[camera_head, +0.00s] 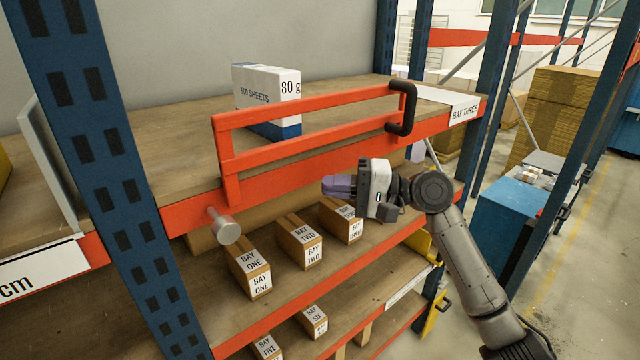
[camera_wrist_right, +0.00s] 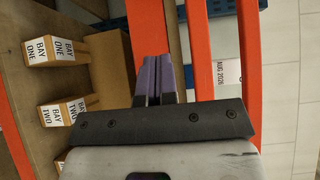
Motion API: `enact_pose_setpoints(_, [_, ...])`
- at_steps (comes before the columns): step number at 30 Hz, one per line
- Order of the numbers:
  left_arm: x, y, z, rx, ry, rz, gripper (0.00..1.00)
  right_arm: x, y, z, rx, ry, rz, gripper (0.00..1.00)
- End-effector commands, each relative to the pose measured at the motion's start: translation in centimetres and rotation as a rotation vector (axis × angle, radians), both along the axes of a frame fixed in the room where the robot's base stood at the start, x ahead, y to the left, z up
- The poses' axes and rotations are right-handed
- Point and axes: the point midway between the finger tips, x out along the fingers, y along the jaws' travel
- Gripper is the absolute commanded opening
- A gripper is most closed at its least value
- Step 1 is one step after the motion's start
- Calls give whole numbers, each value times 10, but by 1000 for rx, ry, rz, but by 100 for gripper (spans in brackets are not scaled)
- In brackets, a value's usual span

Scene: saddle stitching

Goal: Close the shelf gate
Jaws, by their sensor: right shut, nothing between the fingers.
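The shelf gate (camera_head: 300,110) is an orange-red frame of two rails along the front of the upper shelf. Its left post stands near the blue upright, and a black handle (camera_head: 402,108) is at its right end. Whether the right end is flush with the shelf beam, I cannot tell. My right gripper (camera_head: 326,187) is shut and empty, in front of and below the gate. The right wrist view shows its purple fingertips (camera_wrist_right: 160,62) together, close beside orange bars; contact is unclear. My left gripper is not in view.
A paper pack (camera_head: 268,98) stands on the upper shelf behind the gate. A grey cylindrical knob (camera_head: 226,227) sticks out below the gate's left end. Small labelled boxes (camera_head: 300,240) stand on the shelf below. A blue upright (camera_head: 105,160) borders the left; open floor lies right.

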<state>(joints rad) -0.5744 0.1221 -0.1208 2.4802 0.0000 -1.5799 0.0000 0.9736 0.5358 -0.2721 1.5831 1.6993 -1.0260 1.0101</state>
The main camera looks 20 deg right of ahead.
Motion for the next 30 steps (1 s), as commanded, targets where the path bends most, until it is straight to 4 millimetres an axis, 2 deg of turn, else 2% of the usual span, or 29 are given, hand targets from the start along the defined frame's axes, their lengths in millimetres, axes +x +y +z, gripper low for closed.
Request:
enact_pose_setpoints(17, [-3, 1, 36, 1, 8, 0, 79, 43, 87, 3, -5, 1, 8, 0])
enact_pose_setpoints(24, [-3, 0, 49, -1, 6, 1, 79, 35, 113, 2, -6, -1, 6, 0])
enact_pose_setpoints(30, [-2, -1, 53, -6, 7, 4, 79, 32, 123, 0, -6, -1, 6, 0])
